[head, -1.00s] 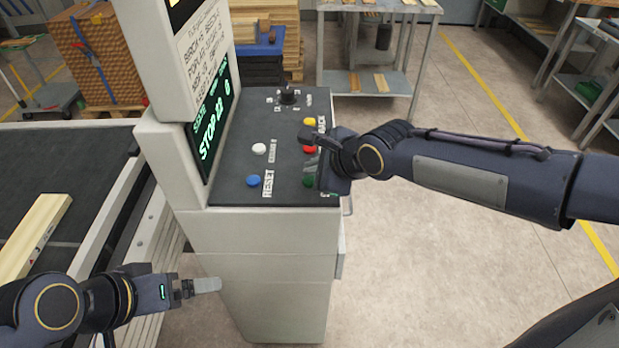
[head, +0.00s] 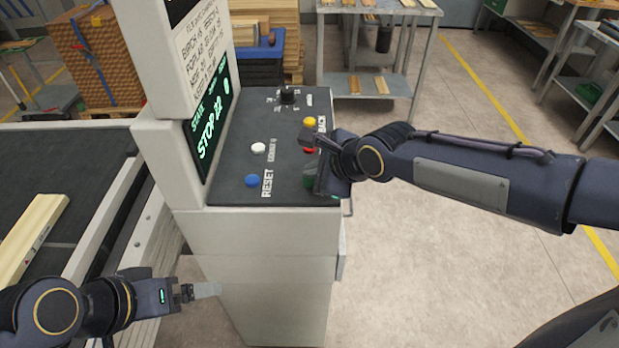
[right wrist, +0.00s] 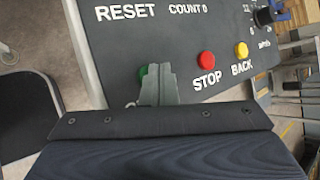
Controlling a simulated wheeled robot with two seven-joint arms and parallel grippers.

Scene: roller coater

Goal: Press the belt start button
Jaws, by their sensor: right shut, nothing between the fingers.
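The green button (right wrist: 143,72) is on the dark control panel (head: 235,185), near its front right corner. It is unlabelled as far as I can see, since my fingers cover part of it. My right gripper (right wrist: 158,88) is shut and empty, with its fingertips right over the green button in the right wrist view. I cannot tell whether they touch it. My left gripper (head: 206,290) hangs in front of the console, away from the buttons; whether its fingers are apart does not show.
The red STOP button (right wrist: 206,60) and yellow BACK button (right wrist: 241,50) sit close beside. The white button (head: 258,148), blue RESET button (head: 252,181) and black knob (head: 288,96) are also on the panel. The screen (head: 210,125) reads STOP. A belt (head: 75,165) with boards is left.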

